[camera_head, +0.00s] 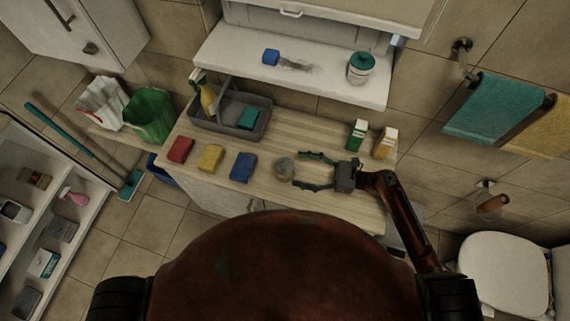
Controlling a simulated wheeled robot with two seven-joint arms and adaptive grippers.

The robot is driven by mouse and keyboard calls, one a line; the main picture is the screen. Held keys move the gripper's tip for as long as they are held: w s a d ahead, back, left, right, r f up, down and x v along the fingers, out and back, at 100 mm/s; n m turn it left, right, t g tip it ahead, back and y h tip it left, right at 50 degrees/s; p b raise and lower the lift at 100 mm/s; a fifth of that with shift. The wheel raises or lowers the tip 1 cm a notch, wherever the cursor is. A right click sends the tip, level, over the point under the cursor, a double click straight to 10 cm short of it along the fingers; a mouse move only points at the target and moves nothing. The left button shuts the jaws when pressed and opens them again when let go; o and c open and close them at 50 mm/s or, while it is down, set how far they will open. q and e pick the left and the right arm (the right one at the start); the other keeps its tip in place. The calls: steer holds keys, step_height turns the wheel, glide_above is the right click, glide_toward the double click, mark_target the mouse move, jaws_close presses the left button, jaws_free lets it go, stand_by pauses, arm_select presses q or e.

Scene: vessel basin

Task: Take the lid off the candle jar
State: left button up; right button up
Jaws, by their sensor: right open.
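A small grey round jar (284,168) stands on the wooden counter, right of the blue sponge; I take it to be the candle jar. Its grey top faces up, and I cannot tell the lid from the body at this size. My right gripper (303,171) reaches in from the right, low over the counter. Its two dark fingers are spread, with the tips close to the jar's right side and nothing between them. I cannot tell whether the tips touch the jar. My left gripper is not in view.
Red (181,150), yellow (211,158) and blue (243,166) sponges lie left of the jar. A grey caddy (208,126) stands behind them. Two cartons (357,135) stand behind my right gripper. A shelf (320,88) above holds a teal-lidded jar (360,68).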

mark_target(293, 168)
steer(key=x, duration=0.6)
steer(key=shift+c, duration=0.4)
steer(key=c, duration=1.2)
steer(key=shift+c, duration=0.5)
